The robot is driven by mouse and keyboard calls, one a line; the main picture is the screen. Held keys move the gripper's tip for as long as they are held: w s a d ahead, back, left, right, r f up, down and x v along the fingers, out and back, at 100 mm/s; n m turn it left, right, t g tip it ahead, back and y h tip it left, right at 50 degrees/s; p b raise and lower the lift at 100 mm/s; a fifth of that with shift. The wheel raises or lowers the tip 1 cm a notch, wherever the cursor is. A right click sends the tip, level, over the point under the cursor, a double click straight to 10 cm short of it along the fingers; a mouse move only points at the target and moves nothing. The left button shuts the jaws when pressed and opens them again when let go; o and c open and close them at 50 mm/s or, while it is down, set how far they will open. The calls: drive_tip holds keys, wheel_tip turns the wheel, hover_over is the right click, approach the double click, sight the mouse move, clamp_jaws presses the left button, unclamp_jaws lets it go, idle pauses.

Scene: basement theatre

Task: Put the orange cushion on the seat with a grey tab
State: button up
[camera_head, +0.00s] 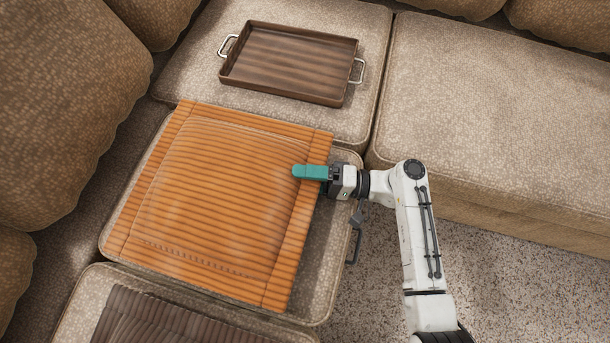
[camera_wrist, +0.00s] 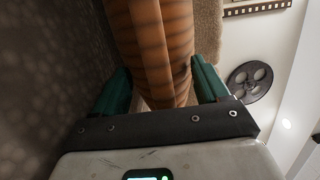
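The orange ribbed cushion (camera_head: 215,195) lies flat over the middle seat (camera_head: 322,275) of the left sofa row, turned slightly, its upper edge reaching toward the seat behind. I cannot tell whether it rests fully on the seat. A dark grey tab-like piece (camera_head: 355,238) hangs at that seat's right edge. My gripper (camera_head: 310,172) is at the cushion's right edge, one teal finger on top. The other finger is hidden in the head view. In the wrist view, the cushion's edge (camera_wrist: 160,45) is between both fingers (camera_wrist: 162,85), which appear to touch it.
A brown wooden tray (camera_head: 290,60) with metal handles sits on the seat behind. A dark brown ribbed item (camera_head: 150,320) lies on the nearest seat. The right sofa seat (camera_head: 490,110) is empty. Speckled floor (camera_head: 500,285) is clear at lower right. A film reel decoration (camera_wrist: 250,82) shows in the wrist view.

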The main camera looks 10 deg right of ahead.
drive_tip(key=shift+r, duration=0.15)
drive_tip(key=shift+d, duration=0.25)
drive_tip(key=p+v, duration=0.2)
drive_tip(key=v, duration=0.8)
drive_tip(key=shift+d, duration=0.2)
drive_tip(key=shift+s+d, duration=0.15)
drive_tip(key=shift+d, duration=0.45)
